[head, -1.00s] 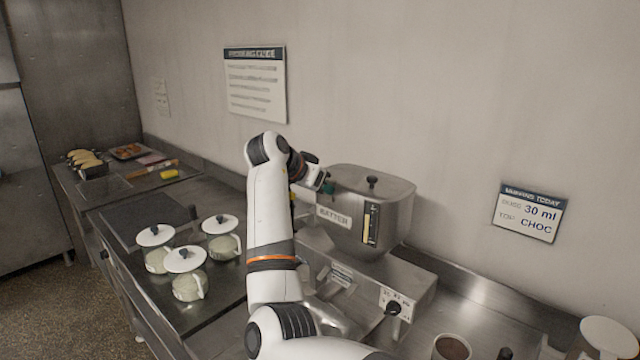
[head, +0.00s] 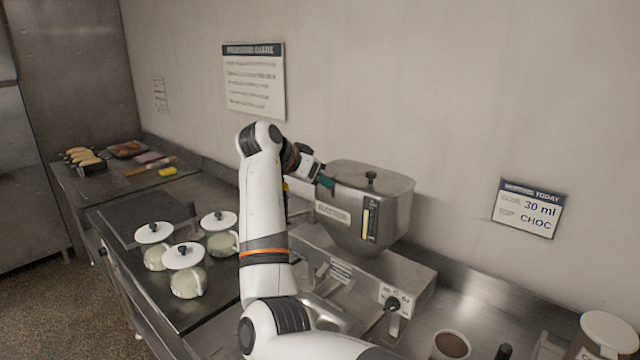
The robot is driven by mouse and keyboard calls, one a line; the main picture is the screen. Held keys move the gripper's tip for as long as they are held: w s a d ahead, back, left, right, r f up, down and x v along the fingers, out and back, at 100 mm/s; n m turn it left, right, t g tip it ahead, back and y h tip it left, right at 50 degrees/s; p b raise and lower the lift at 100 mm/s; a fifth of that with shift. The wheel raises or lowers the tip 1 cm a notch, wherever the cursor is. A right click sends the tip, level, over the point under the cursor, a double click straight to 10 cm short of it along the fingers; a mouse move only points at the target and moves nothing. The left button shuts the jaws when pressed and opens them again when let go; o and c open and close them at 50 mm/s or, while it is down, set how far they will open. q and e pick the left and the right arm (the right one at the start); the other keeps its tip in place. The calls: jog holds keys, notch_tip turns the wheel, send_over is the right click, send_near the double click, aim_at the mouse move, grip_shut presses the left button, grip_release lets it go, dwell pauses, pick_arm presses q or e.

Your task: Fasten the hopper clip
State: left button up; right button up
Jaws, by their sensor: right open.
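The steel batter hopper (head: 345,222) stands on the depositor at the middle of the head view, its lid (head: 366,177) on top with a black knob. My right gripper (head: 324,181) is at the hopper's upper left edge, just under the lid rim. It is open; green parts show at its fingertips. The hopper clip cannot be made out; the gripper may cover it. I cannot tell whether the fingers touch the hopper. My left gripper is not in view.
The depositor base has a dial (head: 392,304) at its front right. Several lidded jars (head: 188,284) stand on the counter left of my arm. A brown-filled cup (head: 452,344) stands at the lower right. Wall signs hang behind.

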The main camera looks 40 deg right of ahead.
jog(key=b+v, duration=0.2)
jog(key=v, duration=0.8)
jog(key=shift+b, duration=0.3)
